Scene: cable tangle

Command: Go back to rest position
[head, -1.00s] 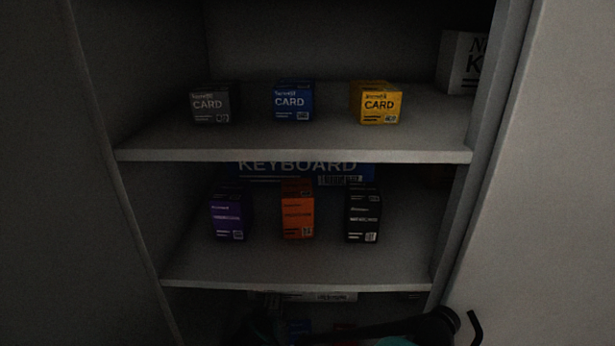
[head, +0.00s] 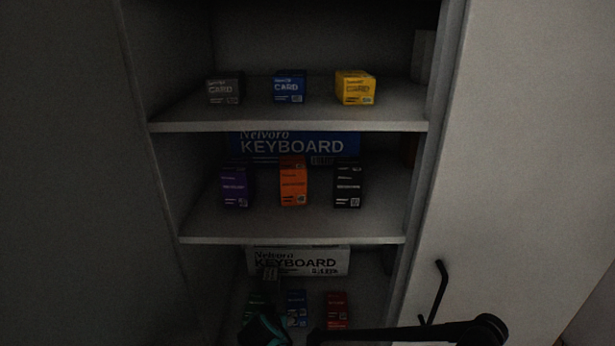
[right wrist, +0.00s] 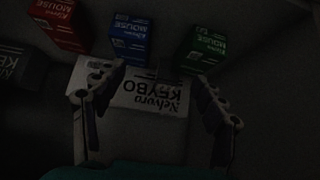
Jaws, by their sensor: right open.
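My right gripper (right wrist: 160,73) is open in the right wrist view, its two fingers spread with nothing seen held between them. A white keyboard box (right wrist: 150,95) shows behind the gap between the fingers. In the head view my right arm comes in from the lower right, and the right gripper (head: 270,275) is dark and small in front of the lower shelf bay. My left gripper is not in view.
Red (head: 337,308), blue (head: 296,306) and green (right wrist: 205,48) mouse boxes stand near the right gripper. Shelf edges (head: 290,241) lie above it. Card boxes and purple, orange and black boxes stand on the upper shelves. A cabinet door with a handle (head: 439,285) is at right.

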